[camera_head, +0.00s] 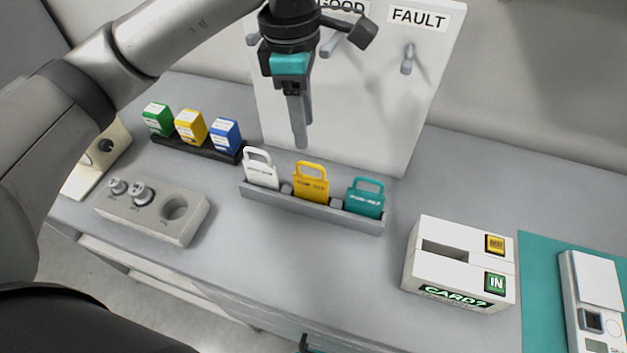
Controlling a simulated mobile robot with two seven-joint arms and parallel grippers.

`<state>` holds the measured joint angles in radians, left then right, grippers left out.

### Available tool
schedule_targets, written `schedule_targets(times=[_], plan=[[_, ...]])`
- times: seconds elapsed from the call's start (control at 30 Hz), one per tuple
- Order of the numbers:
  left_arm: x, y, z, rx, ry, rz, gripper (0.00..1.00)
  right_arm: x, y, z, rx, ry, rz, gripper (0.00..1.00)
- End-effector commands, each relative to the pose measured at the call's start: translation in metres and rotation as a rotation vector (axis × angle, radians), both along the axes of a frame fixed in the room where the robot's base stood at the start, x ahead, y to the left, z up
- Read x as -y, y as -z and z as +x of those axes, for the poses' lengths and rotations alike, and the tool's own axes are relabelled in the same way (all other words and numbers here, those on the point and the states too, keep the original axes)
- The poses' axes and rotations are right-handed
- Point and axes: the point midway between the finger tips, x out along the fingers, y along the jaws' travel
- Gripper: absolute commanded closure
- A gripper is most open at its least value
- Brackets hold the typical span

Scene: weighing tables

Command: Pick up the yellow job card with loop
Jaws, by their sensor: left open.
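The yellow job card with loop (311,186) stands upright in the middle of a grey card rack (298,207), its loop at the top. A white card (260,170) stands to its left and a teal card (364,200) to its right in the same rack. My left gripper (300,147) hangs above and slightly behind the yellow card in the picture, fingers pointing down, open and empty. It appears apart from the card; the exact gap cannot be told. My right gripper is not visible.
A white panel (375,110) with pegs and a FAULT label stands behind the rack. Green, yellow and blue boxes (191,127) stand at the back left. A weight block (185,229) sits in front. A white card machine (435,275) and a scale on a teal mat (538,300) are at right.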

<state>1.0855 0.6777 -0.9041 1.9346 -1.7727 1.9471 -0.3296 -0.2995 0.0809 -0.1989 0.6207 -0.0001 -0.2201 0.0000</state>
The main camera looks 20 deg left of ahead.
Motion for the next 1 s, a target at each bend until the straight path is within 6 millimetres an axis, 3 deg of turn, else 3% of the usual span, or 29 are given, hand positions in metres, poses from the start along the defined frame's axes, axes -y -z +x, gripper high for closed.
schedule_targets(times=[0.17,0.6,0.87,1.0], plan=[[-0.019,0.001,0.004,0.010,-0.017,0.081,0.52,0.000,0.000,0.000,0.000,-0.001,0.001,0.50],[-0.018,0.083,0.004,0.008,-0.016,0.079,0.52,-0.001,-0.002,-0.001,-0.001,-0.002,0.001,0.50],[-0.018,0.102,0.004,0.008,-0.015,0.079,0.52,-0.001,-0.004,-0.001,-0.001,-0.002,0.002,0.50],[-0.016,0.123,0.006,0.005,-0.015,0.079,0.52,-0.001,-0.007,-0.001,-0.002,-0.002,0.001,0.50]])
